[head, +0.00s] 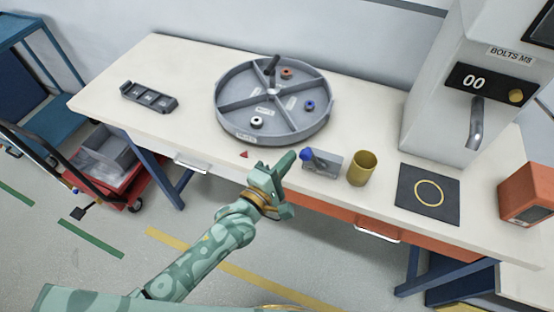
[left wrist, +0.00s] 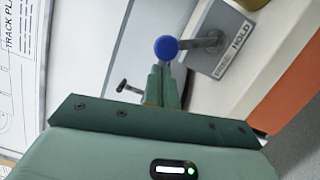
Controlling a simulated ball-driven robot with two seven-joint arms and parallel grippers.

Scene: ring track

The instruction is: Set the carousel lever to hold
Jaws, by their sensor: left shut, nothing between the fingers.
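The carousel lever is a grey box (head: 323,164) with a blue knob (head: 306,154) on a short stem, at the bench's front edge. In the left wrist view the box (left wrist: 213,30) carries the words FREE and HOLD, and the blue knob (left wrist: 166,48) stands out from it on a metal stem. I cannot tell which word the lever points to. My left gripper (head: 291,158) is shut and empty, its fingertips just left of the knob in the head view. In the left wrist view the fingertips (left wrist: 160,70) appear right below the knob; contact is unclear. My right gripper is not in view.
The round divided carousel (head: 227,121) with several coloured rings stands behind the lever. A brass-coloured cup (head: 362,168) is right of the box, then a dark mat (head: 408,205) with a yellow ring. A BOLTS M8 dispenser (head: 430,110) and an orange box (head: 530,192) stand at right.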

